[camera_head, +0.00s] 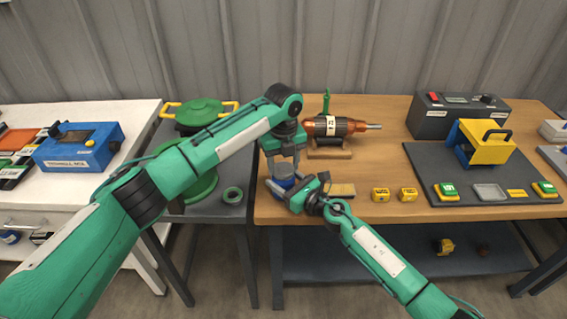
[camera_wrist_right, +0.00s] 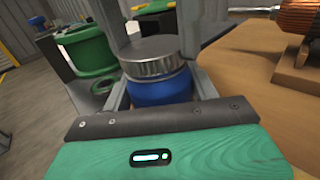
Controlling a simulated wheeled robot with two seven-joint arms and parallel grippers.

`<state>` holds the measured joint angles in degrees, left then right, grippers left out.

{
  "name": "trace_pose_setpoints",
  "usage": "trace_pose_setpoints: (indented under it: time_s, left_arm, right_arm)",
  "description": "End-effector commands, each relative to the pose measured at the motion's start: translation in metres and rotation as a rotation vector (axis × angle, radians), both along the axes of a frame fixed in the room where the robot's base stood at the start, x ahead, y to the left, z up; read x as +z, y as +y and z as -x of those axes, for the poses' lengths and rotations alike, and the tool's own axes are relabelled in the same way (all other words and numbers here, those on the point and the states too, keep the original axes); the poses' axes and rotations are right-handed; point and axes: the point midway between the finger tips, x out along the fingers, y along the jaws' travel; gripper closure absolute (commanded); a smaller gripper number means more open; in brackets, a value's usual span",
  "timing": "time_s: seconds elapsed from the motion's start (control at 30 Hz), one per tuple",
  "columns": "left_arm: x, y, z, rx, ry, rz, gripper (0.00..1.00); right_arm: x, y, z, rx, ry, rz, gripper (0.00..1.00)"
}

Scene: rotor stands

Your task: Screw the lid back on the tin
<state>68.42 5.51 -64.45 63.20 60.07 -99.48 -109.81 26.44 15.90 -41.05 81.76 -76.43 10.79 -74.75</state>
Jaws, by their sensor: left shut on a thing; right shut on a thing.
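The blue tin (camera_wrist_right: 160,90) stands upright near the left edge of the wooden table; it also shows, partly covered, in the head view (camera_head: 283,169). Its silver ribbed lid (camera_wrist_right: 150,56) sits on top of the tin and looks level. Whether the thread is engaged cannot be seen. My left gripper (camera_head: 284,163) points down from above and is shut on the lid, with a finger on each side. My right gripper (camera_head: 281,187) comes in low from the front right and is shut around the tin's blue body.
A copper rotor (camera_head: 335,126) on a wooden stand is behind the tin to the right. A tan pad (camera_head: 341,190) and small yellow blocks (camera_head: 380,195) lie to the right. A grey table (camera_head: 232,213) with green pots and a green ring (camera_head: 232,195) is left.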

Motion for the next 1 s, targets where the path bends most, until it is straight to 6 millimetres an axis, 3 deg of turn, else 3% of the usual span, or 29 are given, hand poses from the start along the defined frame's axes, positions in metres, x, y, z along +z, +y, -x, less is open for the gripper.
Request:
trace_pose_setpoints:
  time_s: [0.17, 0.2, 0.3, 0.67, 0.77, 1.0]
  left_arm:
    - [0.001, 0.002, -0.001, -0.026, -0.003, -0.001, 0.67]
    - [0.001, 0.002, -0.001, -0.025, -0.003, -0.001, 0.40]
    - [0.001, 0.001, -0.001, -0.025, -0.003, -0.001, 0.21]
    - [0.005, 0.000, -0.001, -0.025, -0.002, 0.000, 0.21]
    - [0.017, 0.000, -0.001, -0.026, -0.003, 0.001, 0.21]
    - [0.068, 0.000, -0.001, -0.026, -0.005, 0.001, 0.21]
  right_arm:
    - [-0.001, 0.000, 0.000, 0.000, 0.001, 0.001, 1.00]
    - [-0.001, 0.000, 0.000, 0.000, 0.001, 0.001, 1.00]
    - [-0.001, 0.000, 0.000, 0.000, 0.001, 0.001, 1.00]
    - [-0.001, 0.000, 0.000, 0.000, 0.001, 0.001, 1.00]
    - [-0.001, 0.000, 0.000, 0.000, 0.001, 0.001, 1.00]
    - [-0.001, 0.000, 0.000, 0.000, 0.001, 0.001, 1.00]
